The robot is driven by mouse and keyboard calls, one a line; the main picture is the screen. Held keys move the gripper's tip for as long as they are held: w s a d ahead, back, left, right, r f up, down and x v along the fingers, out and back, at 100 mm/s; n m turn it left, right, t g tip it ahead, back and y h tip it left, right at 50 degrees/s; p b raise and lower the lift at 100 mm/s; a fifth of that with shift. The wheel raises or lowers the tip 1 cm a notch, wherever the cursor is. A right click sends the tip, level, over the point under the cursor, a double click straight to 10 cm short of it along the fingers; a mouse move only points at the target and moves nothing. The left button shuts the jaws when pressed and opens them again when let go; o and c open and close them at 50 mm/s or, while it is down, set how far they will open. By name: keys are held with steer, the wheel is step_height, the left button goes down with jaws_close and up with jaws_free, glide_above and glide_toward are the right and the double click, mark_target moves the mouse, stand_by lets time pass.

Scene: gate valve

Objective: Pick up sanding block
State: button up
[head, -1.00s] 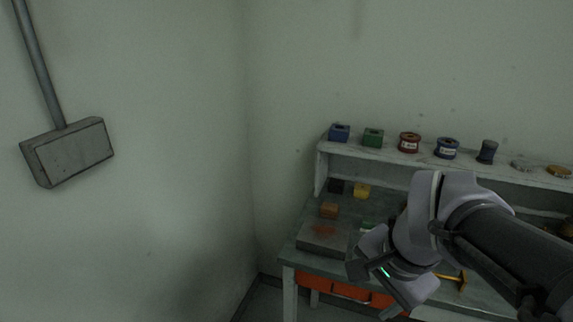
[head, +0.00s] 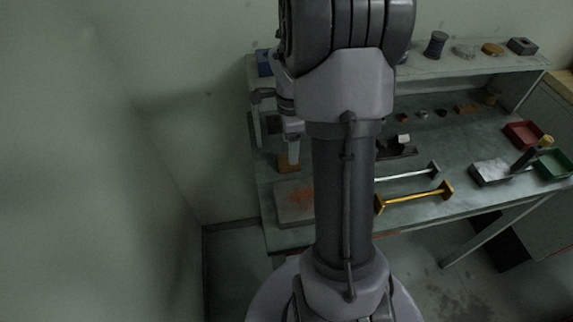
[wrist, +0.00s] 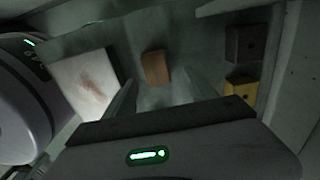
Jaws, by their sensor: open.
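A small orange-brown block, which I take to be the sanding block, lies on the workbench; it shows in the wrist view (wrist: 155,68) between and beyond my two fingers. In the head view the block (head: 288,163) shows just below my gripper, partly covered by it. My gripper (wrist: 162,90) is open and empty, with one finger to each side of the block as seen from the wrist. The fingers appear apart from the block; how far above it I cannot tell.
A pale rust-stained plate (wrist: 85,82) lies left of the block. A dark block (wrist: 246,43) and a yellow block (wrist: 242,90) sit to the right. In the head view a yellow-handled tool (head: 415,196) and a raised shelf (head: 450,66) are on the bench (head: 440,150).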

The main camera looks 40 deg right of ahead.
mark_target(284, 166)
steer(key=f+b, duration=0.1)
steer(key=f, duration=0.1)
steer(key=f+b, duration=0.1)
steer(key=f, duration=0.3)
steer(key=shift+s+a+b, duration=0.2)
steer(key=shift+a+b, duration=0.1)
steer(key=shift+b, duration=0.1)
steer(key=shift+r, duration=0.15)
jaws_close()
